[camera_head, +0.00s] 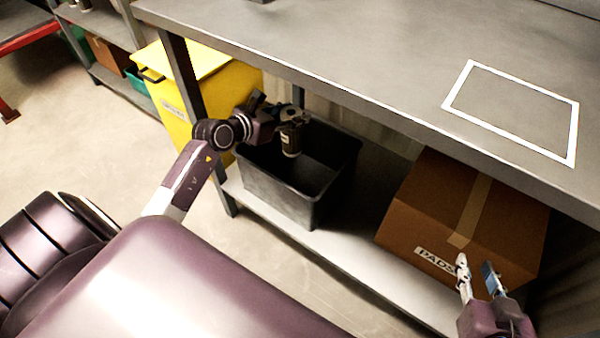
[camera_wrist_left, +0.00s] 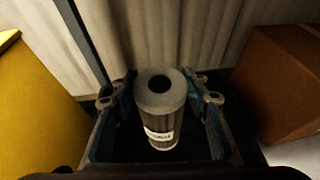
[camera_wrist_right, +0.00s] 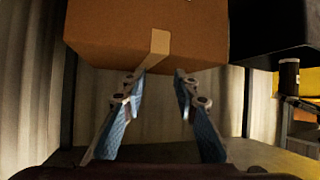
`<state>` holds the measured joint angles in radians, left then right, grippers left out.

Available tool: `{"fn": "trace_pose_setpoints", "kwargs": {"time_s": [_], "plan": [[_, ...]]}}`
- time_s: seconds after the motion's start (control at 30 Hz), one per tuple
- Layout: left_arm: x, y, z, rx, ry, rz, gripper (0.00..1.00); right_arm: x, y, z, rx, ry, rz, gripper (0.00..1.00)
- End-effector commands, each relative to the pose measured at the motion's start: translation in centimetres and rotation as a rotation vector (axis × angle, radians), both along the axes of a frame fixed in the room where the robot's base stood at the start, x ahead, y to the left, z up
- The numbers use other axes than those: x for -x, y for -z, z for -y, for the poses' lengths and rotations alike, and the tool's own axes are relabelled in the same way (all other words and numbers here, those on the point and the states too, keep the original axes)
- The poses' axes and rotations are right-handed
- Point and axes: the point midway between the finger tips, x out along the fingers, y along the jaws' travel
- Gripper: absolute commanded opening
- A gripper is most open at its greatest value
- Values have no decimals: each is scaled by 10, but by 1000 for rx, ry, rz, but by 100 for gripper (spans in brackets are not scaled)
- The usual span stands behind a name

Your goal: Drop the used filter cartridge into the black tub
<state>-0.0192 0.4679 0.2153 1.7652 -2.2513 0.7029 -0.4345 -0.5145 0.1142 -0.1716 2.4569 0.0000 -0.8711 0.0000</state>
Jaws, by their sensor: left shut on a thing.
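The used filter cartridge (camera_head: 291,142) is a grey cylinder with a white label and a dark hole in its end. My left gripper (camera_head: 292,118) is shut on it, with one finger on each side, as the left wrist view also shows the cartridge (camera_wrist_left: 158,125). It is held upright over the opening of the black tub (camera_head: 282,200), which stands on the lower shelf. How far it hangs above the tub's floor is hard to tell. My right gripper (camera_head: 476,265) is open and empty in front of the cardboard box.
The cardboard box (camera_head: 420,215) marked PADS sits on the lower shelf (camera_head: 335,260), right of the tub. A yellow bin (camera_head: 180,100) stands left of the tub. The grey bench top (camera_head: 350,60), with a white outlined rectangle (camera_head: 470,72), overhangs the shelf.

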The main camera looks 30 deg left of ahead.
Motion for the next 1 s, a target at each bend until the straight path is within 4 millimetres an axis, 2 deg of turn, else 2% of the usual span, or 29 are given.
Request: {"fn": "trace_pose_setpoints", "kwargs": {"time_s": [0.3,0.7,0.73,0.9,1.0], "plan": [[-1,4,0,0,-1,4,0,-17,-26,-8,-32,-9,132,27],[-1,4,0,0,-1,4,0,-19,-31,-9,-36,-10,154,27],[-1,4,0,0,-1,4,45,-19,-31,-9,-36,-10,154,27],[0,5,0,1,0,3,63,-19,-31,-9,-36,-10,154,27],[0,5,0,0,0,2,63,-19,-31,-9,-36,-10,153,27]]}}
